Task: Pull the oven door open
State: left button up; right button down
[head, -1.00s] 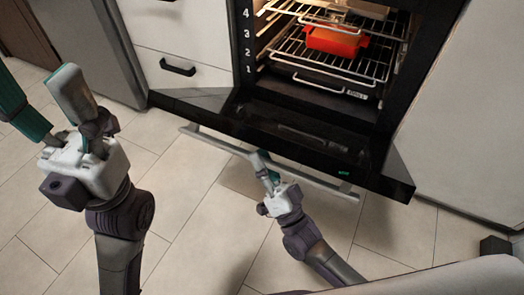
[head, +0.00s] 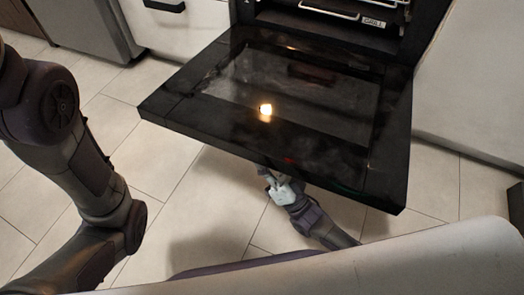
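The oven door (head: 190,98) is folded far down and reaches out from the oven (head: 425,25), its dark inner glass facing up with a bright reflection on it. Its handle is hidden below the front edge. My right gripper (head: 272,177) is at the underside of that front edge, near the middle. Its fingertips are mostly hidden by the door, so I cannot tell whether they are closed on the handle. My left arm crosses the left side of the view, and its gripper is out of view.
White drawer fronts (head: 190,32) and a grey appliance (head: 85,35) stand left of the oven. A plain white cabinet front (head: 475,90) is on the right. Tiled floor (head: 165,160) lies clear left of and below the door.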

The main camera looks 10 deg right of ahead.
jog(key=shift+f+b, duration=0.6)
jog(key=shift+f, duration=0.75)
jog(key=c, duration=0.8)
grip_release()
jog(key=v, duration=0.7)
jog(key=shift+f, duration=0.2)
jog(key=shift+s+d, duration=0.15)
